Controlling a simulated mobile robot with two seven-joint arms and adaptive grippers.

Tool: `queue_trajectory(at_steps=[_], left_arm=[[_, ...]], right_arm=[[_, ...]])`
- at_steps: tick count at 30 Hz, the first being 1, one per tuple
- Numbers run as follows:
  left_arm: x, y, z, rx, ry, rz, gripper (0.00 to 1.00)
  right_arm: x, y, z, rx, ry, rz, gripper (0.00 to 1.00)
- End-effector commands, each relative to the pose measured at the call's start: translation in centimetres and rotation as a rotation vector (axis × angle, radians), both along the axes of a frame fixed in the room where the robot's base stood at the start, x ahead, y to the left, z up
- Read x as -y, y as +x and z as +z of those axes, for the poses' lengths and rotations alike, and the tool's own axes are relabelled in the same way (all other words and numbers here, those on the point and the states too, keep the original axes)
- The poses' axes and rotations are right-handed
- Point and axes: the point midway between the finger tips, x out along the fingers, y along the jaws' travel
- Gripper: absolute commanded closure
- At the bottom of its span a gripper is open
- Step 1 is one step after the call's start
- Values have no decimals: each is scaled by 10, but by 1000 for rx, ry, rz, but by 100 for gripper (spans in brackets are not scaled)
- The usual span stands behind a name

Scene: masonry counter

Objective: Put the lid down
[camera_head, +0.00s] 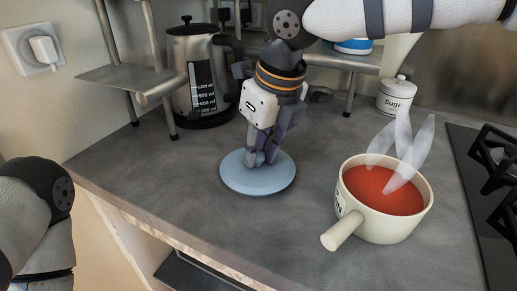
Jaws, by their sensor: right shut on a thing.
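The lid (239,183) is a round, light blue disc at the middle of the grey counter. It looks flat and at or very close to the counter top; I cannot tell if there is a small gap. My right gripper (262,158) points down over it with its fingers shut at the lid's middle, hiding the knob. A cream pot (384,222) of red soup stands uncovered to the right, steaming, its handle toward the front left. My left arm shows at the left edge, but its gripper is out of view.
A kettle (199,75) stands behind on the left, near a metal shelf (122,76). A sugar jar (395,97) stands at the back right. A black stove (480,190) is at the right edge. The counter (150,165) left of the lid is clear.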

Motion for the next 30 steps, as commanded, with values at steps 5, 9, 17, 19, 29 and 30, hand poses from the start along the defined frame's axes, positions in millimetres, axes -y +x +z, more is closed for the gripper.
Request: queue_trajectory(at_steps=[5,9,17,19,29,30], left_arm=[[0,1,1,3,0,0,100],[0,2,2,6,0,0,100],[0,2,2,6,0,0,100],[0,2,2,6,0,0,100],[0,8,7,28,0,0,100],[0,9,9,34,0,0,100]], right_arm=[[0,0,0,5,1,-1,100],[0,0,-1,4,1,-1,100],[0,0,-3,4,1,-2,60],[0,0,-3,4,1,-2,60],[6,-9,42,12,4,-2,60],[8,-11,54,14,3,-3,60]])
